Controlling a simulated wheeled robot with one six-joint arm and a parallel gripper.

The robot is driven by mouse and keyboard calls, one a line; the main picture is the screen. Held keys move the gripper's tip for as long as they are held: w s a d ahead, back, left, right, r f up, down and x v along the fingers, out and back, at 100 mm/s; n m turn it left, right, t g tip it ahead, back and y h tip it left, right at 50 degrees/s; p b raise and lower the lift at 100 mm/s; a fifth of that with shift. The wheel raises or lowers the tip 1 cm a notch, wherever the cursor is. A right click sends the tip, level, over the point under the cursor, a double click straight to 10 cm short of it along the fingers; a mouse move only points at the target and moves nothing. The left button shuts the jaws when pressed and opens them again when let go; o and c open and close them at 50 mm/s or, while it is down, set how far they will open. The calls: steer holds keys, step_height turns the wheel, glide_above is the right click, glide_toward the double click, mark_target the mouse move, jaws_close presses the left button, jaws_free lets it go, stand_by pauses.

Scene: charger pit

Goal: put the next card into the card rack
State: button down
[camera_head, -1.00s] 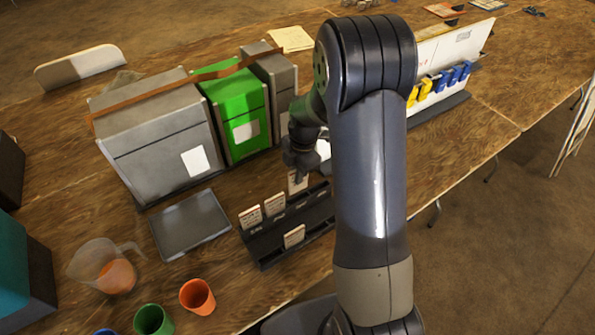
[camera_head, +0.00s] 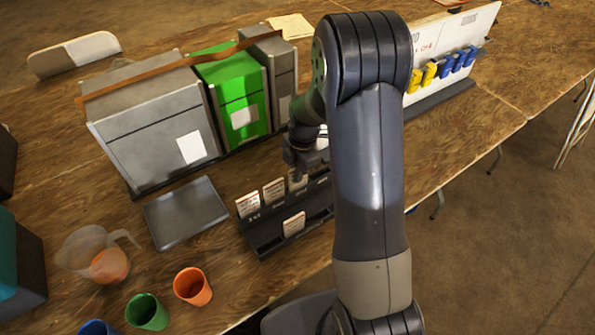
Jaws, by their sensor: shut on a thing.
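The dark card rack (camera_head: 262,239) stands on the wooden table, left of my arm. Two white cards, the left one (camera_head: 248,205) and the one beside it (camera_head: 274,191), stand upright in its back row. Another card (camera_head: 293,224) stands in the front row. My gripper (camera_head: 297,170) is over the right part of the back row, shut on a card (camera_head: 298,182). That card is upright, mostly hidden by my gripper, with its lower edge at the back row. I cannot tell whether it is seated in a slot. My arm hides the rack's right end.
Grey and green boxes (camera_head: 238,107) with a brown strap stand close behind the rack. A grey tray (camera_head: 186,213) lies at its left. A clear jug (camera_head: 92,254) and several cups, one orange (camera_head: 193,286), stand in front left. A board with yellow and blue clips (camera_head: 446,68) stands at back right.

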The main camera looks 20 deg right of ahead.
steer(key=shift+f, duration=0.1)
steer(key=c, duration=1.5)
jaws_free()
steer(key=r, duration=0.7)
steer(key=d+r+b, duration=0.1)
steer(key=r, duration=0.2)
steer(key=shift+w+d+r, duration=0.1)
steer(key=shift+w+r, duration=0.1)
steer(key=shift+r, duration=0.2)
steer(key=shift+f, duration=0.15)
steer(key=f, duration=0.6)
steer(key=a+f+p, duration=0.1)
steer(key=f, duration=0.2)
steer(key=shift+s+a+f, duration=0.1)
steer(key=shift+s+f, duration=0.15)
steer(key=shift+f, duration=0.1)
steer(key=shift+p, duration=0.5)
steer(key=shift+r+p, duration=1)
steer(key=shift+r, duration=0.05)
